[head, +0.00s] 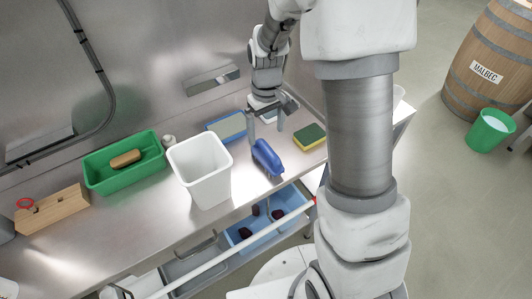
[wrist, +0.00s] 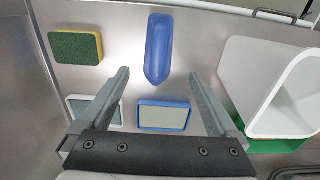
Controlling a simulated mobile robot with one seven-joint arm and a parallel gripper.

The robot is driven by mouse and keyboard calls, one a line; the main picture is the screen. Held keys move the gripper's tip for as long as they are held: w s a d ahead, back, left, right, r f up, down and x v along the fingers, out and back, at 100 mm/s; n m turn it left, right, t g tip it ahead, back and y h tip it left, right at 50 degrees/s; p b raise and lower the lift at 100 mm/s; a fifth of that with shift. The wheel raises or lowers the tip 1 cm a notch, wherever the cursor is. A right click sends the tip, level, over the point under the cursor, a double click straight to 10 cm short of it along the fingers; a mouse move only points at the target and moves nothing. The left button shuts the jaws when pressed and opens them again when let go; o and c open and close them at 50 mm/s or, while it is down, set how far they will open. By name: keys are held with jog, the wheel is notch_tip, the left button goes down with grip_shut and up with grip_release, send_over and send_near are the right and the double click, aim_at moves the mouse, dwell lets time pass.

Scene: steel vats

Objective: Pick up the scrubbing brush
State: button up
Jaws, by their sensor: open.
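A blue, oblong, rounded block (head: 266,157), which looks like the scrubbing brush, lies on the steel counter (head: 135,222) between the white bin and a sponge. Its bristles cannot be made out. In the wrist view the blue block (wrist: 158,48) lies lengthwise, ahead of and between my fingertips. My gripper (head: 266,128) is open and empty above the counter, just behind the block. Its two fingers (wrist: 159,76) are spread wide and appear apart from the block. A tan oblong item (head: 125,158), perhaps another brush, lies in the green tray (head: 100,178).
The white bin (head: 203,170) stands close left of the block. A green-yellow sponge (head: 309,137) lies right. A blue-framed pad (head: 227,125) lies behind. A wooden block (head: 52,209) stands far left. Below the front edge, a blue bin (head: 290,197) holds dark items.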

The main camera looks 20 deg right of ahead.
aim_at(266, 148)
notch_tip(266, 148, down, 7)
jog(key=shift+r, duration=0.1)
jog(key=f, duration=0.5)
jog(key=shift+w+d, duration=0.1)
jog(key=shift+w, duration=0.2)
jog(key=c, duration=1.5)
jog(key=shift+o, duration=0.2)
jog(key=shift+r, duration=0.2)
